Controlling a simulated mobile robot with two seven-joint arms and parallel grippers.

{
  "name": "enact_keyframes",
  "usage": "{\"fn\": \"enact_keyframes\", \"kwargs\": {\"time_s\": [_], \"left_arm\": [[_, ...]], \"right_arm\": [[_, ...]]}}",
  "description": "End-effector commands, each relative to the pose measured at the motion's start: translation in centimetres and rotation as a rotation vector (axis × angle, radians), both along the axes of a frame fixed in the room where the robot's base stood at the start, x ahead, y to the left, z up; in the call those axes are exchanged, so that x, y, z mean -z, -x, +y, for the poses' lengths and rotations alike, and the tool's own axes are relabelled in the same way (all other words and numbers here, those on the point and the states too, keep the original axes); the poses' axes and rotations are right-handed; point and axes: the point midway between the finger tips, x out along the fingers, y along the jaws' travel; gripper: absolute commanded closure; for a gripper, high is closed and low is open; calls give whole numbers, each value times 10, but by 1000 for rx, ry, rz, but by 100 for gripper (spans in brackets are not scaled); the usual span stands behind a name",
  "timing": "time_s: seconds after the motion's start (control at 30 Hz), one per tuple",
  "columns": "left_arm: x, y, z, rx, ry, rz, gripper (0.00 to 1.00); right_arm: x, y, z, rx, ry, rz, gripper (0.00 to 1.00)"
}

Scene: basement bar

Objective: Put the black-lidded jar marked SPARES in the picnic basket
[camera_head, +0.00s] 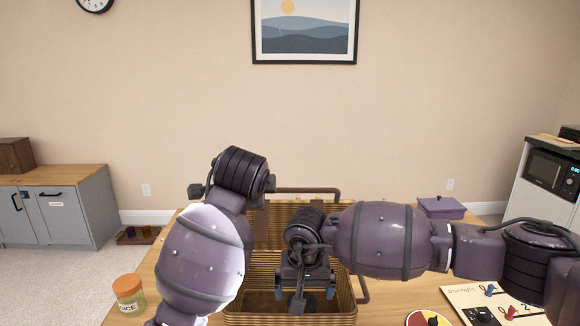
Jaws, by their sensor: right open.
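The woven picnic basket (245,319) stands open on the table in front of me, its lid raised at the back. My right gripper (298,301) points down over the inside of the basket, open. A dark round shape (310,300) shows in the basket beside the fingers. It may be the jar's black lid, but the gripper partly covers it and no SPARES label shows. My left arm reaches up left of the basket. Its wrist hides the left gripper's fingers.
An orange-lidded jar (129,293) with a partly readable label stands on the table at the left. A purple lidded box (441,207) is at the back right. A game board (495,305) and a coloured round item (428,319) lie at the front right.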

Motion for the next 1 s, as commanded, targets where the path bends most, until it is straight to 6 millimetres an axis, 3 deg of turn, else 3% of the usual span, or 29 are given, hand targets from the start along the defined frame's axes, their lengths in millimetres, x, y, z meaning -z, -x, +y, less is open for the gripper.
{"fn": "enact_keyframes", "kwargs": {"time_s": [0.33,1.0], "left_arm": [[1,0,0,0,0,2,100],[1,0,0,0,0,2,100]], "right_arm": [[-6,11,-7,0,0,1,0],[-6,77,-54,0,0,2,0]]}}
